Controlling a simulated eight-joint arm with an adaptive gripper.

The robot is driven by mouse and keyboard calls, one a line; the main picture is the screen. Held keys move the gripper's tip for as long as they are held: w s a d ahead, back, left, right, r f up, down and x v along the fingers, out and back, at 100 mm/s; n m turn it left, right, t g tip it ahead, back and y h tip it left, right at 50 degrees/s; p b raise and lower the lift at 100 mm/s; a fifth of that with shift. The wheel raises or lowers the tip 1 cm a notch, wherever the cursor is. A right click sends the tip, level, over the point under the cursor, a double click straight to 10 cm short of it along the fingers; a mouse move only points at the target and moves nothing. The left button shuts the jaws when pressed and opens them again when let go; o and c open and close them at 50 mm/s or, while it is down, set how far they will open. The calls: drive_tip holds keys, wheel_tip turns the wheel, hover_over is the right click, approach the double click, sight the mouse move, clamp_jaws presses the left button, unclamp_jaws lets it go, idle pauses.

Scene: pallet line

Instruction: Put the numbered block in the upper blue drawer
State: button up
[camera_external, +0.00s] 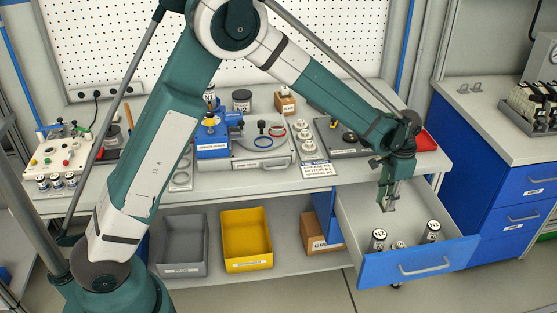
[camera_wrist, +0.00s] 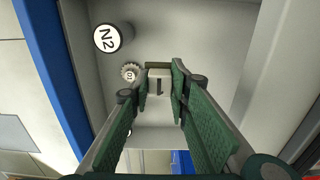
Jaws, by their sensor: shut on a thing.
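My gripper (camera_external: 391,196) points down inside the opening of the pulled-out blue drawer (camera_external: 420,266). It is shut on a small pale grey block (camera_external: 388,206), low over the drawer floor. In the wrist view the block (camera_wrist: 160,73) sits between the green finger pads (camera_wrist: 161,88), with a dark mark like a numeral on its face. I cannot tell whether the block touches the floor. The drawer's blue front (camera_wrist: 50,70) runs along the left of the wrist view.
The drawer also holds a canister marked N2 (camera_external: 378,240), another canister (camera_external: 433,231) and a small gear (camera_wrist: 131,72). Grey (camera_external: 181,246) and yellow (camera_external: 246,240) bins stand on the lower shelf. A blue cabinet (camera_external: 500,190) stands at right. The drawer's middle floor looks clear.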

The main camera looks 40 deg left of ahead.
drive_tip(key=shift+f, duration=2.25)
drive_tip(key=shift+f+b, duration=0.7)
drive_tip(key=shift+f, duration=2.4)
drive_tip(key=shift+f, duration=0.1)
drive_tip(key=shift+f+b, duration=0.5)
drive_tip(key=shift+f, duration=1.3)
drive_tip(key=shift+f, duration=0.1)
drive_tip(key=o, duration=0.9)
